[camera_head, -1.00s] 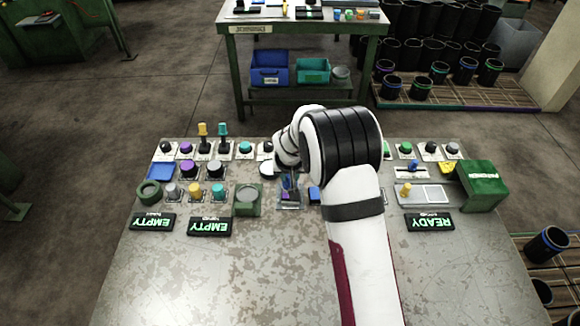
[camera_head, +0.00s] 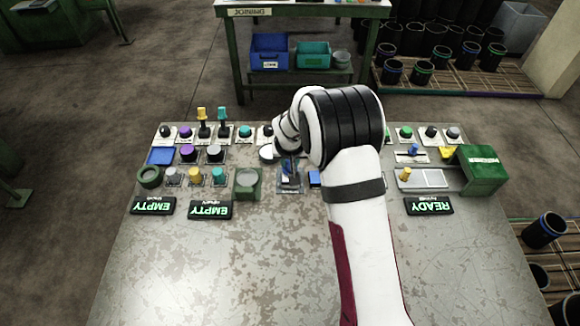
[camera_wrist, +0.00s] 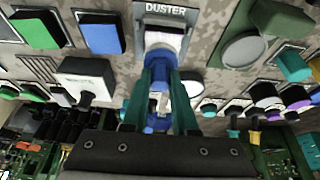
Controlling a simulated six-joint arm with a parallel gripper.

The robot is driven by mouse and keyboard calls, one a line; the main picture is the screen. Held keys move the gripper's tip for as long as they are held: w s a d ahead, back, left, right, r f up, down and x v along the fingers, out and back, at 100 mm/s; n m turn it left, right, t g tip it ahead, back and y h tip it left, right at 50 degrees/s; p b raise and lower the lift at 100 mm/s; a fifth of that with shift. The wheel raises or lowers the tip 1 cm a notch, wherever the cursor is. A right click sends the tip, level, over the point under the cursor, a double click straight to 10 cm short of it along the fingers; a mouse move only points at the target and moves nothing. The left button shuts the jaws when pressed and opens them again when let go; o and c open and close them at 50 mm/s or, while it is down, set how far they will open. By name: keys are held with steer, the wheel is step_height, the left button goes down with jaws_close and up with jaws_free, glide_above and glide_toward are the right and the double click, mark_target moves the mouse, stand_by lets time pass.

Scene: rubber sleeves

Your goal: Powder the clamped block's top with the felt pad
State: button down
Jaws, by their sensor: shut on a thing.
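My gripper (camera_wrist: 160,92) has teal fingers and is shut on a blue-handled tool (camera_wrist: 156,68). This looks like the felt pad's handle. It is at the station labelled DUSTER (camera_wrist: 166,9), with a pale pinkish-white face (camera_wrist: 165,40) showing beyond the blue part. I cannot tell whether the tool touches the station. In the head view my gripper (camera_head: 290,162) is small and partly hidden by my arm, over the DUSTER station (camera_head: 290,189). I cannot make out the clamped block for certain.
A green fixture with a grey round top (camera_head: 248,180) stands left of the station. Rows of coloured knobs and buttons surround it. A green box (camera_head: 482,169) stands at the right. Display signs read EMPTY (camera_head: 211,209) and READY (camera_head: 428,205). The front of the table (camera_head: 240,270) is clear.

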steer(key=shift+w, duration=0.8)
steer(key=shift+w+r, duration=0.2)
step_height(320, 180, up, 8)
steer(key=shift+f, duration=0.1)
